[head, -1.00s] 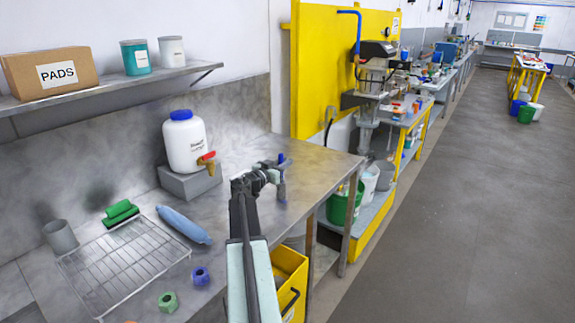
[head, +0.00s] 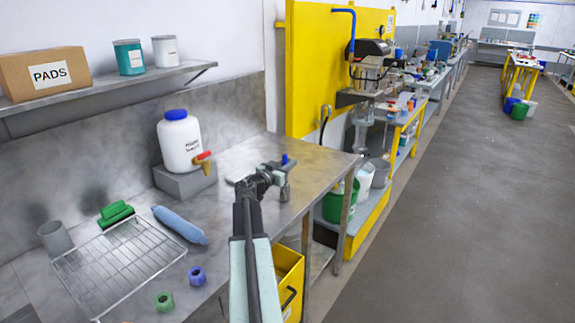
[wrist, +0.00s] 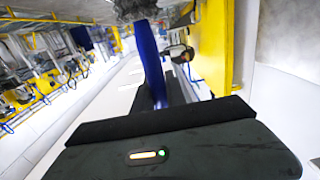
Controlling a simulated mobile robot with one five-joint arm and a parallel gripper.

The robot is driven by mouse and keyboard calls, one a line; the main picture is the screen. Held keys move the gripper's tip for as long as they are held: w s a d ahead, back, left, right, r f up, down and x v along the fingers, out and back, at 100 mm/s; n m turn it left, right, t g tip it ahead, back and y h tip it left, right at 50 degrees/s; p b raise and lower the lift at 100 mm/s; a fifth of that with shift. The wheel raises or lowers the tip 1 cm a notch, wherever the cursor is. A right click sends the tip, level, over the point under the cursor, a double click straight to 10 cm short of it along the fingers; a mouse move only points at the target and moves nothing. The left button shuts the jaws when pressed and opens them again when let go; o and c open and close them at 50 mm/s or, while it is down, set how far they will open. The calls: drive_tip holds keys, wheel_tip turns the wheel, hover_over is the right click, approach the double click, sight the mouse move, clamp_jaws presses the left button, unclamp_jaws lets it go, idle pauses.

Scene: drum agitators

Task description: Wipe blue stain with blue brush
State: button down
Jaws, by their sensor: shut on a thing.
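My gripper (head: 277,174) is over the right part of the steel bench (head: 325,167) in the head view. It is shut on the blue brush, whose blue handle end (head: 285,159) sticks up above the jaws. In the wrist view the blue handle (wrist: 149,55) stands between the dark jaws, with grey bristles (wrist: 133,9) at its far end. Whether the bristles touch the bench cannot be told. I cannot make out a blue stain; the arm and gripper hide part of the bench top.
A white jug (head: 181,142) with a tap stands on a grey block behind my arm. A wire rack (head: 120,262), a light-blue roll (head: 180,225), a green block (head: 116,213) and blue (head: 196,276) and green (head: 164,301) nuts lie left. A yellow bin (head: 288,275) sits below the bench edge.

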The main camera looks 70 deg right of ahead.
drive_tip(key=shift+r+p, duration=2.4)
drive_tip(key=shift+r, duration=0.35)
wheel_tip(320, 180, up, 3)
drive_tip(key=p, duration=0.3)
